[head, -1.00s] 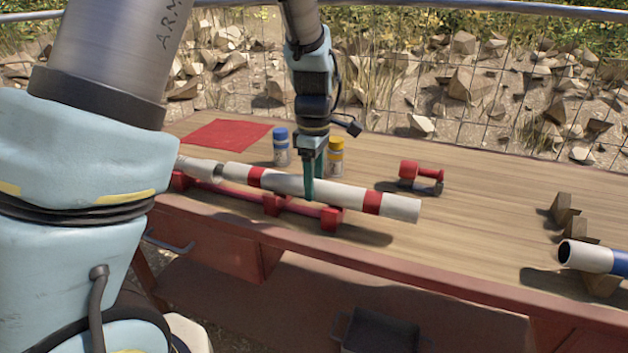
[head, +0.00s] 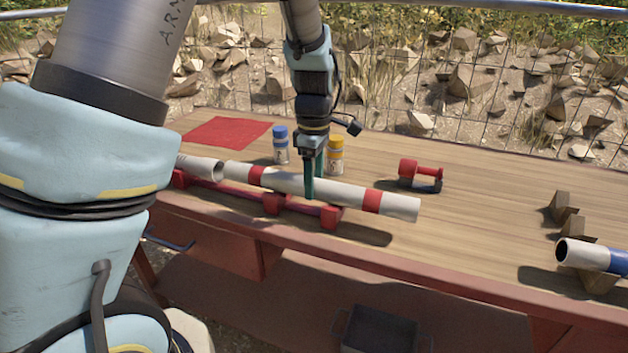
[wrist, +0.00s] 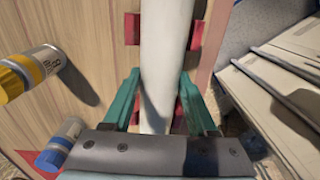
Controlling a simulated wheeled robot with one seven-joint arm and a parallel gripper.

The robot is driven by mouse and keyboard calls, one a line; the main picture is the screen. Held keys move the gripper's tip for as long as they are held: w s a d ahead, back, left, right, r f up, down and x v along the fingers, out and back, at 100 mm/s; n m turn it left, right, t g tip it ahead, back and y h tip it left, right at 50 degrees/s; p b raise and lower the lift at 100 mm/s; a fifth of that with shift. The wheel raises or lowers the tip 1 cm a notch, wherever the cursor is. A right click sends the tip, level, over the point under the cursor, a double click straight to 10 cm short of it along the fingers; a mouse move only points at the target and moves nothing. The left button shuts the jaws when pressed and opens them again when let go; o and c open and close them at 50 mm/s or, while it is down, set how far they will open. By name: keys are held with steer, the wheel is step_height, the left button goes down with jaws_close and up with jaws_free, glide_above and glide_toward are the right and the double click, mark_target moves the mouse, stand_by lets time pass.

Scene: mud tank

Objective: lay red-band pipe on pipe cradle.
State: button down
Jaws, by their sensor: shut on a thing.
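The red-band pipe (head: 320,188) is long and white, with a red band near each end. It lies lengthwise over the red pipe cradle (head: 273,204), its right end reaching past the cradle's last support. My gripper (head: 309,190) is shut on the pipe near its middle, fingers pointing down. In the wrist view, the green fingers (wrist: 158,100) stand on either side of the pipe (wrist: 163,65), and red cradle parts (wrist: 132,28) show on both sides of it. Whether the pipe touches the cradle, I cannot tell.
Another white pipe (head: 200,167) lies end-on at the left. Blue-capped (head: 281,146) and yellow-capped (head: 335,155) bottles stand close behind the pipe. A red tool (head: 421,175), wooden blocks (head: 564,208) and a blue-and-white pipe (head: 595,256) are to the right. The right-middle tabletop is clear.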

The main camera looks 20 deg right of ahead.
steer(key=shift+f, duration=0.4)
steer(key=shift+c, duration=0.6)
jaws_free()
step_height(320, 180, up, 11)
steer(key=shift+f+b, duration=0.1)
steer(key=shift+b, duration=0.25)
steer(key=s+a+f+m+p, duration=0.1)
steer(key=a+m, duration=0.4)
steer(key=a, duration=0.9)
steer(key=s+a+f+m+t, duration=0.1)
steer(key=a+f+m, duration=0.3)
steer(key=a, duration=1.1)
steer(key=shift+s+a+m+t+p, duration=0.3)
steer(key=shift+s+m+p, duration=0.1)
steer(key=shift+s+m, duration=0.35)
